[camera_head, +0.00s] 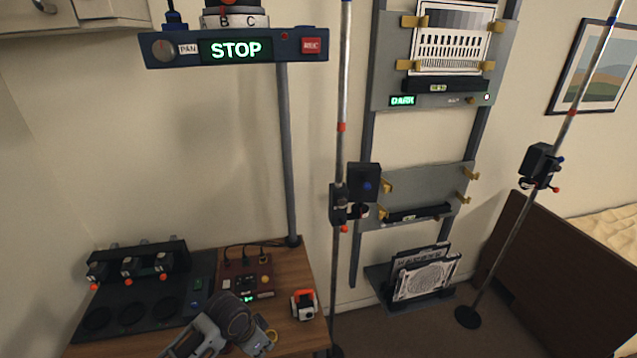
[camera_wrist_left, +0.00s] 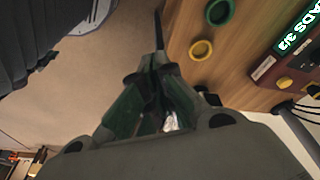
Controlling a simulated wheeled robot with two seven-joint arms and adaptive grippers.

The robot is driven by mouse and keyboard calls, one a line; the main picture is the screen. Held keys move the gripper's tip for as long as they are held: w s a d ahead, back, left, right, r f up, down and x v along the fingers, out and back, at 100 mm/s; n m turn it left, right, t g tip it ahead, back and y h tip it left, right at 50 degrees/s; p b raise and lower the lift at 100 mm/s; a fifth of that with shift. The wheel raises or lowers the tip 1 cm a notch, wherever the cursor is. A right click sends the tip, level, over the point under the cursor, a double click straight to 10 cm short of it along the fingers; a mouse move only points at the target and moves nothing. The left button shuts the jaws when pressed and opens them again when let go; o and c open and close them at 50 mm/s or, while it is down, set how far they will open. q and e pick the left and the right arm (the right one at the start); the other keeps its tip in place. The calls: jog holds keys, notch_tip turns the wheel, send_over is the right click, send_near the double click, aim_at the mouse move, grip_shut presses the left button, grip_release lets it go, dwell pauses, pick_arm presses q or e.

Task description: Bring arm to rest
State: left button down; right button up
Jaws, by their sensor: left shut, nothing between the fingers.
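My left gripper (camera_head: 243,328) is low in the head view, over the front part of the wooden desk (camera_head: 283,268). In the left wrist view its fingers (camera_wrist_left: 158,68) are together and empty, pointing past the desk's edge. A yellow ring (camera_wrist_left: 201,49) and a green ring (camera_wrist_left: 220,11) lie on the desk beside the fingers. My right gripper is not in view.
A red control box (camera_head: 245,276) and a small white-and-orange device (camera_head: 304,304) stand on the desk. A black rack (camera_head: 135,268) is at left. A pole stand (camera_head: 341,150) and a wall frame with shelves (camera_head: 425,180) stand to the right.

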pick_arm(q)
jog(key=s+a+r+n+t+y, duration=0.1)
jog(key=s+a+r+n, duration=0.1)
jog(key=s+a+n, duration=0.3)
jog(key=s+a+r+n+t+y, duration=0.1)
jog(key=s+a+r+n, duration=0.15)
jog(key=s, duration=0.45)
notch_tip(320, 180, down, 34)
jog(key=s+g+b, duration=0.2)
jog(key=s+a+f+b, duration=0.1)
jog(key=s+a+f, duration=0.1)
jog(key=s+f, duration=0.9)
jog(key=s+a+f+b, duration=0.1)
jog(key=s+a+f, duration=0.1)
jog(key=s+f, duration=0.9)
jog(key=shift+s+f+m+g, duration=0.2)
jog(key=shift+s+m+g, duration=0.1)
jog(key=shift+m+g, duration=0.1)
jog(key=c, duration=2.2)
grip_release()
